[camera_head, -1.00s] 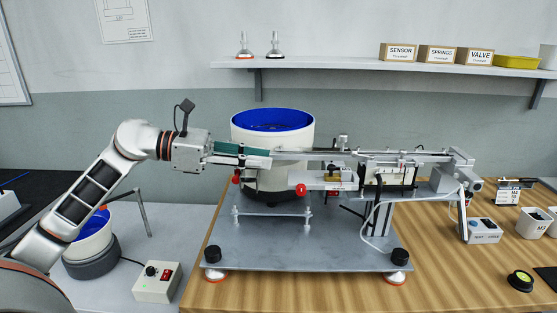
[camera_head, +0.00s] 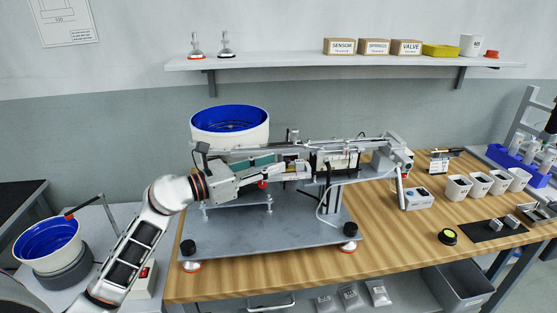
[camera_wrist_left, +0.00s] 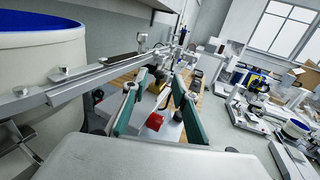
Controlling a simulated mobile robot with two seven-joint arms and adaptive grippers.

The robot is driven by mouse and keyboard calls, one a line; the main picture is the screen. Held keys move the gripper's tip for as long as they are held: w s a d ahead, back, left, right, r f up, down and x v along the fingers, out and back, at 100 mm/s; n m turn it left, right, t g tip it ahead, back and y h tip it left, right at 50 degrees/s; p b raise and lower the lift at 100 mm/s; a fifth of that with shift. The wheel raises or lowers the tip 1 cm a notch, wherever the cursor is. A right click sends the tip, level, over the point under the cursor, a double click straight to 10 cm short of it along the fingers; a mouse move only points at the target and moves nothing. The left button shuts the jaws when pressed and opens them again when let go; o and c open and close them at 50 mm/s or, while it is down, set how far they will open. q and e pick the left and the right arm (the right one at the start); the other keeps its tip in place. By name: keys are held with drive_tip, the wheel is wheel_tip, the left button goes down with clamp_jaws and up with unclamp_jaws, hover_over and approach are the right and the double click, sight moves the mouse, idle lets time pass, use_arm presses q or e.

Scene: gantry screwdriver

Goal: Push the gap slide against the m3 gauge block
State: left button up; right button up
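My left gripper (camera_head: 274,168) is at the front of the feeder machine, beside its rail. In the left wrist view its two green-padded fingers (camera_wrist_left: 156,103) stand apart, and a red knob (camera_wrist_left: 154,121) shows between or beyond them, not visibly gripped. The red knob also shows below the gripper in the head view (camera_head: 263,184). The gap slide and the m3 gauge block cannot be told apart for certain among the small parts by the rail; the gripper partly covers this area. My right gripper is not in view.
The white bowl with a blue inside (camera_head: 230,138) stands behind the gripper. The metal rail (camera_wrist_left: 90,80) runs close on the left in the wrist view. A grey base plate (camera_head: 290,238) lies below. A control box (camera_head: 415,199) and white bins (camera_head: 480,184) stand right.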

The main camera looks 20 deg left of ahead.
sight(285, 160)
use_arm(q)
drive_tip(key=shift+x, duration=1.5)
clamp_jaws()
drive_tip(key=shift+d+r+p, duration=0.15)
drive_tip(key=shift+p, duration=0.3)
drive_tip(key=shift+w, duration=0.1)
unclamp_jaws()
drive_tip(key=v, duration=1.2)
drive_tip(key=shift+d, duration=0.1)
